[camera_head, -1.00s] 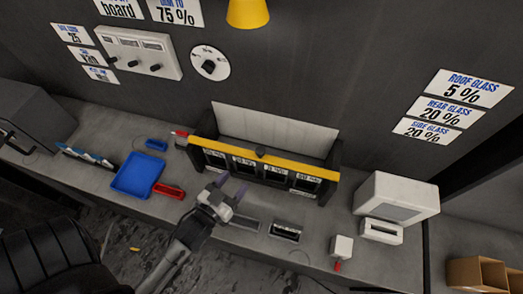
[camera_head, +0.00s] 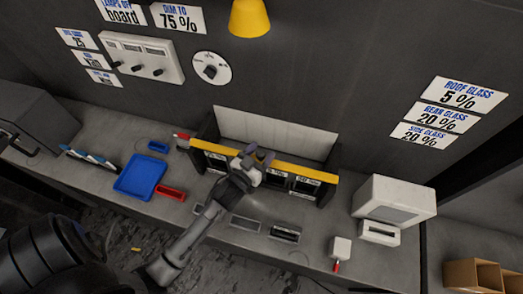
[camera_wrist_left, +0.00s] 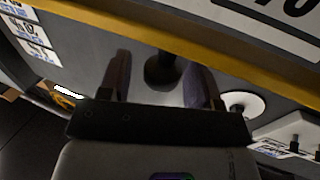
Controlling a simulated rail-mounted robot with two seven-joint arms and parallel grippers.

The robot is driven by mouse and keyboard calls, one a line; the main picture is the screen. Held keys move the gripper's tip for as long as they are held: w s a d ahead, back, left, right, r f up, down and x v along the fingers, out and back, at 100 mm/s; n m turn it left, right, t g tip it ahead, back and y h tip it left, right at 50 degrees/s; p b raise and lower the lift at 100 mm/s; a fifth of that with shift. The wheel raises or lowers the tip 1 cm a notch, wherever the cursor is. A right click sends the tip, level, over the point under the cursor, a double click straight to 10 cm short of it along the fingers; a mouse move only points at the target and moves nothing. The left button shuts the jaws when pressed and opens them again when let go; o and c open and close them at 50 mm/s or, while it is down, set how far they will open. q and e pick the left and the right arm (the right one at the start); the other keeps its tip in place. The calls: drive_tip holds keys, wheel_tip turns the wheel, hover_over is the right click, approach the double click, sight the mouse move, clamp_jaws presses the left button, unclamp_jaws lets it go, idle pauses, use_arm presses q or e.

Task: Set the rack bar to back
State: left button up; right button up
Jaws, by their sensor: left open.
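The rack bar (camera_head: 300,169) is a yellow bar along the front top of the dark rack (camera_head: 329,187) on the bench. It also crosses the top of the left wrist view (camera_wrist_left: 150,37). A black knob (camera_wrist_left: 162,70) sits at the bar. My left gripper (camera_head: 259,153) is open at the middle of the bar and hides part of it in the head view. In the left wrist view, the knob lies between the two spread fingers; I cannot tell if they touch it. My right gripper is not in view.
A white panel (camera_head: 275,132) stands behind the bar. A white machine (camera_head: 395,200) stands right. A yellow lamp (camera_head: 249,18) hangs above. A dial (camera_head: 211,69) is on the wall.

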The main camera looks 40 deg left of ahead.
use_arm(q)
drive_tip(key=shift+w, duration=0.25)
clamp_jaws()
idle(0.5)
